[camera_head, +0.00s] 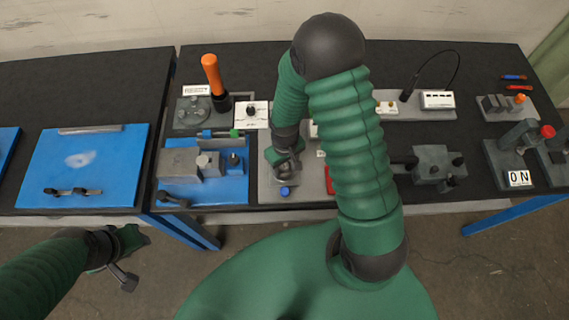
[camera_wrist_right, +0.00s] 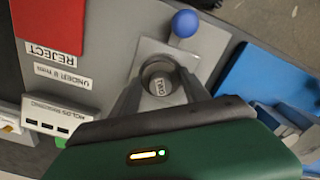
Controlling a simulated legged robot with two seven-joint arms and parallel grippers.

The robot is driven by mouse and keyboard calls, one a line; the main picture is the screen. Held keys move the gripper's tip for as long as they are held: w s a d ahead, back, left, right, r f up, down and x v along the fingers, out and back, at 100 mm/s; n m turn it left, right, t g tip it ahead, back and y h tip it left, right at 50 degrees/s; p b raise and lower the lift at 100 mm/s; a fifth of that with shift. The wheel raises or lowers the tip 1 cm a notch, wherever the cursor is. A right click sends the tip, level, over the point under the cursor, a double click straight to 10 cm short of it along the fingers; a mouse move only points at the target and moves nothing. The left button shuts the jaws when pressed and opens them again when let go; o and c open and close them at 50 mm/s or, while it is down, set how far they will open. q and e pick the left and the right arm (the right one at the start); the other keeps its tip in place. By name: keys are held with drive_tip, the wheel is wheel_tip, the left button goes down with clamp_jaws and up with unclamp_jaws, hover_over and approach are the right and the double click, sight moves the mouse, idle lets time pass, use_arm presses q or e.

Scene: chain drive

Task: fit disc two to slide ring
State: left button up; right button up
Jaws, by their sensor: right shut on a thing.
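My right gripper (camera_head: 286,162) reaches down over the grey fixture plate in the head view. The knob also shows in the head view (camera_head: 284,191). My left gripper (camera_head: 125,250) hangs off the table's front edge, its jaws unclear.
A red area (camera_wrist_right: 48,18) with a REJECT label (camera_wrist_right: 53,50) lies beside the slide. A blue fixture with a grey vise block (camera_head: 180,163) stands left of my right gripper. An orange-handled tool (camera_head: 211,75) stands behind it. A blue plate (camera_head: 85,165) lies on the left table.

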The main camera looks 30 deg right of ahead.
sight(285, 166)
drive_tip(key=shift+f, duration=0.4)
drive_tip(key=o, duration=1.7)
drive_tip(key=shift+r, duration=0.1)
wheel_tip(285, 166, up, 17)
drive_tip(key=shift+f+b, duration=0.15)
drive_tip(key=shift+b, duration=0.15)
drive_tip(key=s+a+f+t+b, duration=0.1)
drive_tip(key=s+a+f, duration=0.1)
drive_tip(key=s+a+f+t+b, duration=0.1)
drive_tip(key=s+a+f+b, duration=0.1)
drive_tip(key=shift+a+f+t, duration=0.3)
drive_tip(key=shift+a, duration=0.05)
